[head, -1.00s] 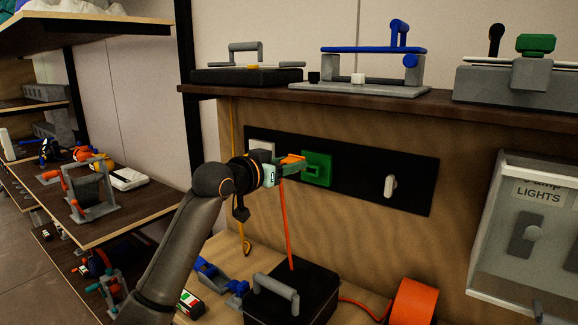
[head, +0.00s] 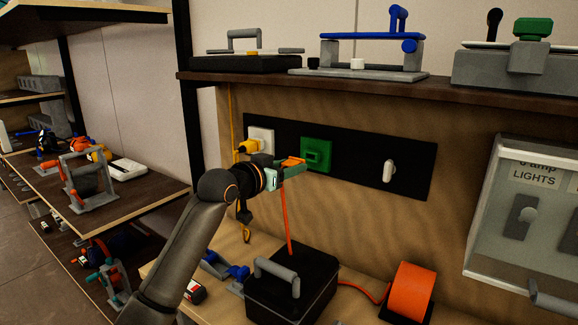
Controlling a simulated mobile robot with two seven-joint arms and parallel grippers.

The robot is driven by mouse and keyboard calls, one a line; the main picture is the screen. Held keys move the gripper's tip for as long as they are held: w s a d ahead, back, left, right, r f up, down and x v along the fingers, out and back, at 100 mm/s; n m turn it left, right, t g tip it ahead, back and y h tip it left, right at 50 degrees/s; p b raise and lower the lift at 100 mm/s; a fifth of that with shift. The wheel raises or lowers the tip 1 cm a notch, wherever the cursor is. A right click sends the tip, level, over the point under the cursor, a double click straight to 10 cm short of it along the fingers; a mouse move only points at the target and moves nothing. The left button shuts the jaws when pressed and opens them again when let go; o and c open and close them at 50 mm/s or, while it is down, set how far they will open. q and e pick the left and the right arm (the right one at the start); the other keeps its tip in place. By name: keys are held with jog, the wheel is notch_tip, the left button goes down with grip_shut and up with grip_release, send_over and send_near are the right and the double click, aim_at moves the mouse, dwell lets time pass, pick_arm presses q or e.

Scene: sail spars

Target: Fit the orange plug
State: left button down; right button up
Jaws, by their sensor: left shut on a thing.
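The orange plug (head: 291,161) is held in my left gripper (head: 292,169), which is shut on it. Its orange cord (head: 287,220) hangs down behind the black box on the bench. The green socket (head: 317,153) sits on the black wall strip, just right of the plug in the picture. The plug looks apart from it, though the depth gap is hard to tell. A white socket (head: 262,135) at the strip's left end has a yellow plug (head: 249,146) at it, partly hidden by my gripper. My right gripper is not in view.
A black box with a grey handle (head: 290,285) and an orange cord reel (head: 410,290) stand on the bench below. A white switch (head: 389,171) is on the strip's right. A clear-fronted lights box (head: 530,215) is at far right. A shelf (head: 350,86) overhangs the strip.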

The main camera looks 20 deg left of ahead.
aim_at(297, 162)
pick_arm(q)
jog(key=shift+r, duration=0.1)
jog(key=shift+p+x, duration=0.3)
jog(key=shift+x, duration=0.55)
jog(key=shift+w+d+r, duration=0.1)
jog(key=shift+w+d, duration=0.1)
jog(key=shift+w, duration=0.5)
jog(key=shift+w, duration=0.15)
jog(key=shift+x, duration=1.1)
jog(key=shift+d+r, duration=0.1)
jog(key=shift+r, duration=0.1)
jog(key=shift+c, duration=1.4)
grip_release()
jog(key=shift+f, duration=0.1)
